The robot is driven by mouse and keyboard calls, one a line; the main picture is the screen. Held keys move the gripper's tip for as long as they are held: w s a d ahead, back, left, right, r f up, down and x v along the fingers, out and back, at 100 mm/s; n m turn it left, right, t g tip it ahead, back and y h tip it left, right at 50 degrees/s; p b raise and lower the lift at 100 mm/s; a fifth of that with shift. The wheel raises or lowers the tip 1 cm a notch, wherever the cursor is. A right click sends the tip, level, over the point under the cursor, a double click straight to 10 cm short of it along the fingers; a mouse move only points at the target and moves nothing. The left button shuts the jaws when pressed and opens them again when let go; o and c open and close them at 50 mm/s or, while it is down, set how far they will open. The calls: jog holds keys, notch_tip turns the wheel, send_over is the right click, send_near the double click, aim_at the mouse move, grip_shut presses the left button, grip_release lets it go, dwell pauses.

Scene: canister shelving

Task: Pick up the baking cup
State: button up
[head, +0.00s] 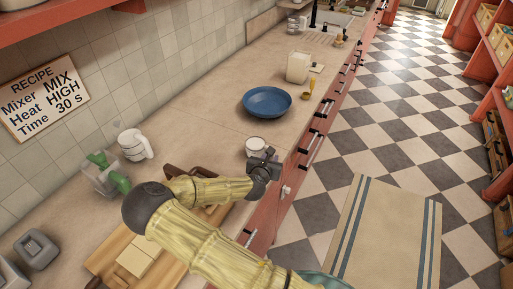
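A small white cup (254,146), which looks like the baking cup, stands near the front edge of the counter (205,112). My gripper (267,158) is right by the cup and covers part of its lower right side in this view. I cannot tell whether the fingers touch the cup or are around it. The gripper is dark and small here, and its finger gap does not show clearly.
A blue plate (267,101) lies beyond the cup, with a cream container (298,67) farther back. A white mug-like item (134,145) and a clear container with green parts (105,173) stand by the wall. Wooden boards (122,244) lie under my arm.

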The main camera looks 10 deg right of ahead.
aim_at(273, 157)
jog(key=p+x, duration=0.2)
jog(key=x, duration=0.3)
jog(key=shift+f, duration=0.2)
jog(key=shift+w+a+f, duration=0.1)
jog(key=shift+c, duration=0.5)
grip_shut()
